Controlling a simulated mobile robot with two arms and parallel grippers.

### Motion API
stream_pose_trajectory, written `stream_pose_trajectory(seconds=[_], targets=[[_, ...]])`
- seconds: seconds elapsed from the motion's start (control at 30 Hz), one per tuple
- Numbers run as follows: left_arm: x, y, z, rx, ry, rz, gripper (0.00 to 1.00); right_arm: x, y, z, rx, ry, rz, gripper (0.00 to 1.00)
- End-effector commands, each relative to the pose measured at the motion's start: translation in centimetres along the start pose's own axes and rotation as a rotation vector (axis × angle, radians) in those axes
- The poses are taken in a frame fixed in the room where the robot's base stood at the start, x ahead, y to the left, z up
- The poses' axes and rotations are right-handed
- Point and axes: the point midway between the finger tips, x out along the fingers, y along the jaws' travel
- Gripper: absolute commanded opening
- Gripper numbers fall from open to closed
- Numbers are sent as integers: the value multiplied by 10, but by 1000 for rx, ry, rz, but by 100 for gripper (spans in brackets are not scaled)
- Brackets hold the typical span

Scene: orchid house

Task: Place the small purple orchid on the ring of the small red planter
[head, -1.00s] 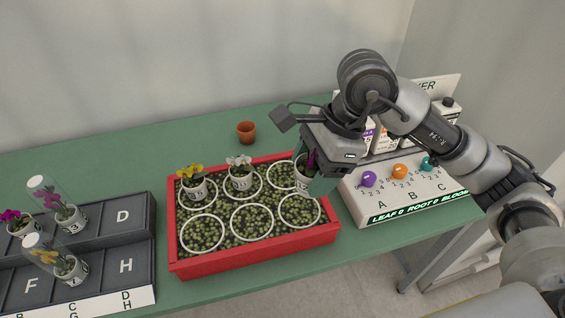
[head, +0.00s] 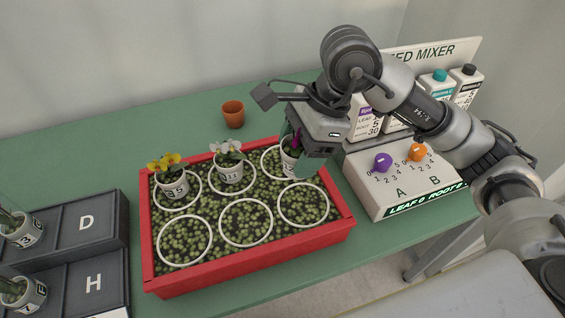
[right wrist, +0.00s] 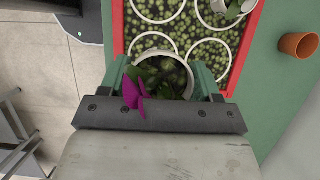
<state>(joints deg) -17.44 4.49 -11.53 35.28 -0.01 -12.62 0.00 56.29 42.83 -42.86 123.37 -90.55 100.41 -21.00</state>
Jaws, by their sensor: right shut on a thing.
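The small purple orchid, a magenta bloom with green leaves in a white pot (head: 289,163), is held in my right gripper (head: 302,165). In the right wrist view the magenta bloom (right wrist: 134,92) shows between the green fingers (right wrist: 160,82). The small red planter (head: 250,262) has white rings over a bed of green pellets. The pot overlaps the right part of the back right ring (head: 264,168); I cannot tell whether it rests there or hangs just above. My left gripper is out of view.
A yellow orchid (head: 173,184) and a white orchid (head: 230,173) stand in the other back rings. The front rings are empty. A terracotta pot (head: 233,116) stands behind. The feed mixer (head: 400,190) is close on the right, a dark lettered tray (head: 92,225) on the left.

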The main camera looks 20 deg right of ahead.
Motion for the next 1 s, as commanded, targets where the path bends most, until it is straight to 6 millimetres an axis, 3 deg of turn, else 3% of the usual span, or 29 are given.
stream_pose_trajectory(seconds=[0.53, 0.77, 1.0], targets=[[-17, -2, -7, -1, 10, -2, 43, 52, -103, -35, 4, -2, 2, 35], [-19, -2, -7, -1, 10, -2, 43, 62, -114, -42, 0, 0, 1, 35], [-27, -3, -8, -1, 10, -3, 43, 91, -113, -54, 2, 0, 3, 35]])
